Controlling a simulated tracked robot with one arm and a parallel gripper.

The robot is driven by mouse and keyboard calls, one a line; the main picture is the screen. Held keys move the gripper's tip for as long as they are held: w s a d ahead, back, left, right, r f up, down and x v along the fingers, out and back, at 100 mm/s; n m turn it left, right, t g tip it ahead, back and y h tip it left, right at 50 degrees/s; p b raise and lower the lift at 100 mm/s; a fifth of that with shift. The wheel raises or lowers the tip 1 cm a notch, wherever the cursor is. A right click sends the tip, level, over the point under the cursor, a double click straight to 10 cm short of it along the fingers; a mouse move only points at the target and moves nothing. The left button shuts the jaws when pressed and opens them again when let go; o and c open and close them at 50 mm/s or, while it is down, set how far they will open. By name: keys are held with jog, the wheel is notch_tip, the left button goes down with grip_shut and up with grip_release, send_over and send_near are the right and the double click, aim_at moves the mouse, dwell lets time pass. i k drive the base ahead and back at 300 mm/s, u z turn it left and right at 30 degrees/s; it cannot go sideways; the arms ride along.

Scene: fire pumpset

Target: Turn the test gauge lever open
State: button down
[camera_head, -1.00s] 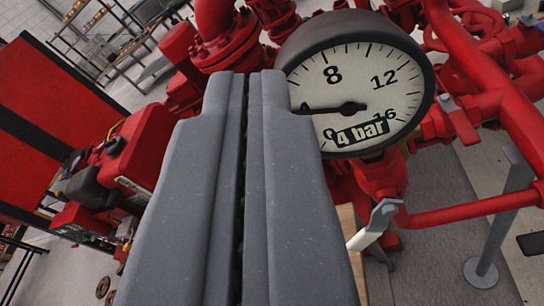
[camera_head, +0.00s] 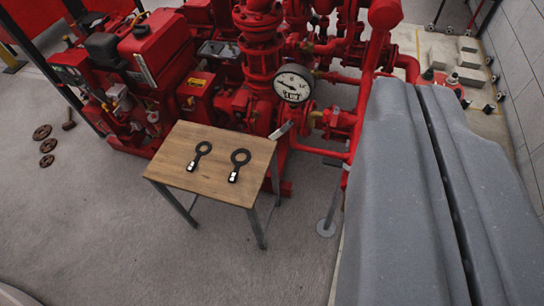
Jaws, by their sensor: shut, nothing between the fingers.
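The test gauge (camera_head: 293,84) is a round white dial with a dark rim on the red pumpset, left of my gripper and small in view. Its numbers are too small to read well. The gauge lever (camera_head: 281,130) is a small pale grey handle just below the gauge, slanting down to the left. My gripper (camera_head: 412,84) fills the right side, its two grey fingers shut together with nothing between them. It is apart from the lever, and its tips overlap red pipework in the picture.
A wooden table (camera_head: 232,143) with two black ring-ended tools stands before the pumpset. A red engine (camera_head: 165,55) is at the upper left. A grey post (camera_head: 330,212) stands on the floor by my gripper. Grey floor (camera_head: 120,235) is clear at lower left. A block wall is at right.

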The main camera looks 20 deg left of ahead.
aim_at(275, 135)
jog(key=k, duration=0.7)
jog(key=u, duration=0.75)
jog(key=i, duration=1.9)
jog(key=z, duration=0.85)
